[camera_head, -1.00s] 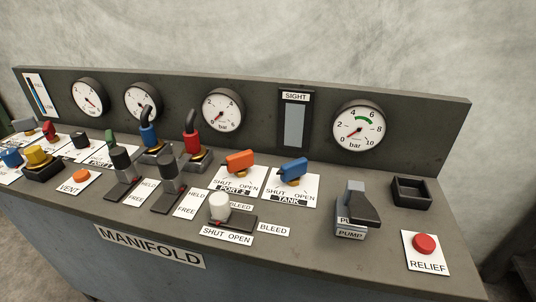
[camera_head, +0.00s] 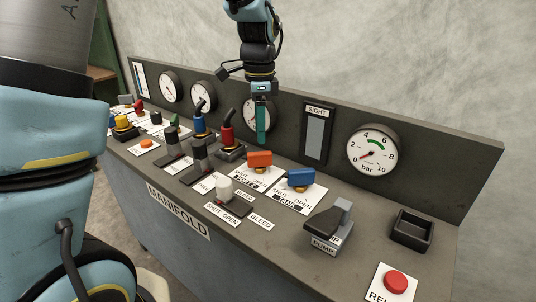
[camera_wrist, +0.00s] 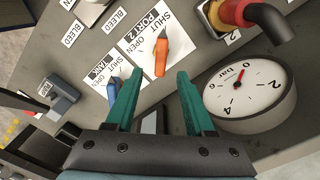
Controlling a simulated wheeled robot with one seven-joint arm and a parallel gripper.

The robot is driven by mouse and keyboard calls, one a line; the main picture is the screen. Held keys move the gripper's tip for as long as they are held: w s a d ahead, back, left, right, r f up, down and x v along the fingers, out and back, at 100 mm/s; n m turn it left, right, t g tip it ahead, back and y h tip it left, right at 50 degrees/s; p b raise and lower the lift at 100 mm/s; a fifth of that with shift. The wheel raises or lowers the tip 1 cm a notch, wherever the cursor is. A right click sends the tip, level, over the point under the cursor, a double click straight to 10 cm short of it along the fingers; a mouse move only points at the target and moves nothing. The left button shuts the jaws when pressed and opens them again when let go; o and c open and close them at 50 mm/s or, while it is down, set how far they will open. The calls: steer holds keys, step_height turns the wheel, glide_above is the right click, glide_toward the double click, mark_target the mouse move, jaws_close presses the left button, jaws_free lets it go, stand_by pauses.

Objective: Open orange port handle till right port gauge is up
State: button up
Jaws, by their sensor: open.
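The orange port handle (camera_head: 259,160) sits on a brass stem above a white card marked SHUT, OPEN and PORT 2. It also shows in the wrist view (camera_wrist: 161,57), near the SHUT side of the card. My gripper (camera_head: 261,140) has teal fingers and hangs above and behind the orange handle. In the wrist view my gripper (camera_wrist: 155,80) is open and empty, with the handle beyond and between its fingertips, apart from them. The gauge behind (camera_wrist: 246,86) has its needle near 0. In the head view my gripper partly hides this gauge (camera_head: 249,112).
A blue TANK handle (camera_head: 301,178) stands just right of the orange one. A white bleed knob (camera_head: 224,188) is in front. The black pump lever (camera_head: 327,221) and red relief button (camera_head: 396,282) are farther right.

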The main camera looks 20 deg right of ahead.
mark_target(259, 152)
step_height(259, 152, down, 8)
steer(key=shift+a+p, duration=0.1)
steer(key=shift+p, duration=0.4)
jaws_close()
stand_by(0.4)
